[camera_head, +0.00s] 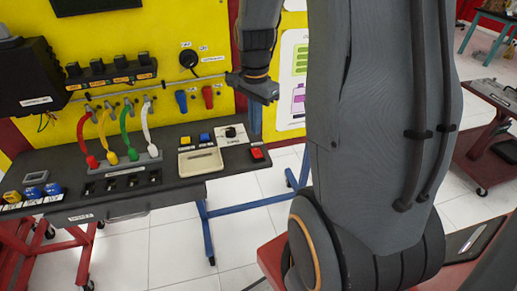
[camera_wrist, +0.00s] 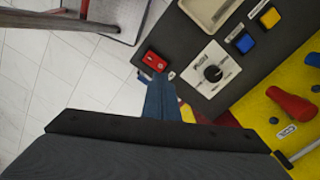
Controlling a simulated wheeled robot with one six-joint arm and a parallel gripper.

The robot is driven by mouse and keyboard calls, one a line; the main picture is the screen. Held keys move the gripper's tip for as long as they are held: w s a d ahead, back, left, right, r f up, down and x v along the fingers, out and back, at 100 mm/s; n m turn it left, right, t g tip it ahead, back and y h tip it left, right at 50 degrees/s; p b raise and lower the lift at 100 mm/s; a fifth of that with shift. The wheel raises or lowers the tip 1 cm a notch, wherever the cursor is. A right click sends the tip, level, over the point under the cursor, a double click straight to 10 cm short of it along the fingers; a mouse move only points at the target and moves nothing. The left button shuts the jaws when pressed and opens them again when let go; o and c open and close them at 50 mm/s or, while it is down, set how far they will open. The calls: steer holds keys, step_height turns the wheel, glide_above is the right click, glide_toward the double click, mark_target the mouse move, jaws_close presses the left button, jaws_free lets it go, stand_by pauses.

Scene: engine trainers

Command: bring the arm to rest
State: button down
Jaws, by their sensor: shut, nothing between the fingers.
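My grey arm runs down the right half of the head view, and its forearm comes in at the top middle. My gripper (camera_head: 262,92) hangs at the right edge of the yellow panel, above and beyond the right end of the dark bench. It is shut and empty, and touches nothing that I can see.
The engine trainer's dark bench (camera_head: 220,163) carries a red switch (camera_head: 257,154), a black knob (camera_head: 231,132) and a beige tray (camera_head: 200,161). Coloured hoses (camera_head: 127,135) stand at left. A dark-topped cart (camera_head: 495,95) is at right. White floor (camera_head: 240,235) lies open between.

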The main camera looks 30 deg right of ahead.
stand_by(0.5)
steer(key=s+a+f+n+b, duration=0.1)
steer(key=s+a+n+b, duration=0.1)
steer(key=a+n, duration=0.4)
steer(key=s+a+f+n+t+b, duration=0.1)
steer(key=s+a+n+b, duration=0.1)
steer(key=s+a+n, duration=0.3)
steer(key=a+n, duration=0.1)
steer(key=n, duration=0.3)
steer(key=shift+s+a, duration=0.3)
steer(key=shift+a, duration=0.1)
